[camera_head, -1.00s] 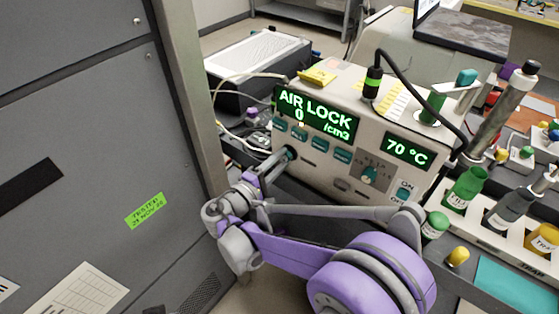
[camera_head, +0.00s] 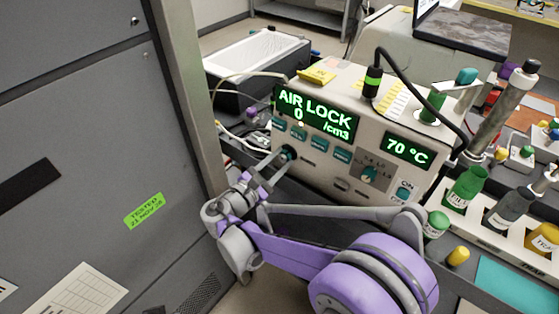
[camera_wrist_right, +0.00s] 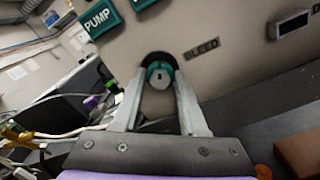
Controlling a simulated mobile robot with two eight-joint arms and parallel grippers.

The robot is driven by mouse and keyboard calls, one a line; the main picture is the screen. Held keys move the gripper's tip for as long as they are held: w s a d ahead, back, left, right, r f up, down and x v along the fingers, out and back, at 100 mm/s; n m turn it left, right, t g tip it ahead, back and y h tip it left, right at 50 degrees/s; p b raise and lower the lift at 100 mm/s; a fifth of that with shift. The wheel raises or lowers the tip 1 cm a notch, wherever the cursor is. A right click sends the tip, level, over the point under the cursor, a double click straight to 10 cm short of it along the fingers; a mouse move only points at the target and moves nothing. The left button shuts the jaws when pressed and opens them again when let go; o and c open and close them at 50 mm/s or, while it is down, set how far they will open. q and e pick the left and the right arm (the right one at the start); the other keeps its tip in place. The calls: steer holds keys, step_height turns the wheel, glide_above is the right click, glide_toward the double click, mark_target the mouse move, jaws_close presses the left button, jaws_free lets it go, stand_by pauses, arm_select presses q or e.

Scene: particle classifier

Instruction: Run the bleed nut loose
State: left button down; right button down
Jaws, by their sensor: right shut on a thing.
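The bleed nut (camera_wrist_right: 160,75) is a small teal round knob in a dark round recess on the cream front panel of the instrument, beside the BLEED label (camera_wrist_right: 201,49). In the head view the nut (camera_head: 289,153) sits at the lower left of the panel. My right gripper (camera_wrist_right: 160,88) is shut on the nut, with one finger on each side of it. In the head view my right gripper (camera_head: 283,159) reaches up to the panel from the lower left. My left gripper is not in view.
The instrument's display (camera_head: 315,108) reads AIR LOCK 0 /cm3, and a second display (camera_head: 407,151) reads 70 °C. A grey cabinet (camera_head: 90,150) stands close on the left. A rack with green, grey and yellow bottles (camera_head: 500,215) is on the right.

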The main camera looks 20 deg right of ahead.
steer(key=shift+w+r+n, duration=0.1)
steer(key=shift+r+n, duration=0.05)
steer(key=shift+n, duration=0.35)
steer(key=shift+c, duration=2.2)
jaws_free()
steer(key=shift+d, duration=0.1)
steer(key=v, duration=1.1)
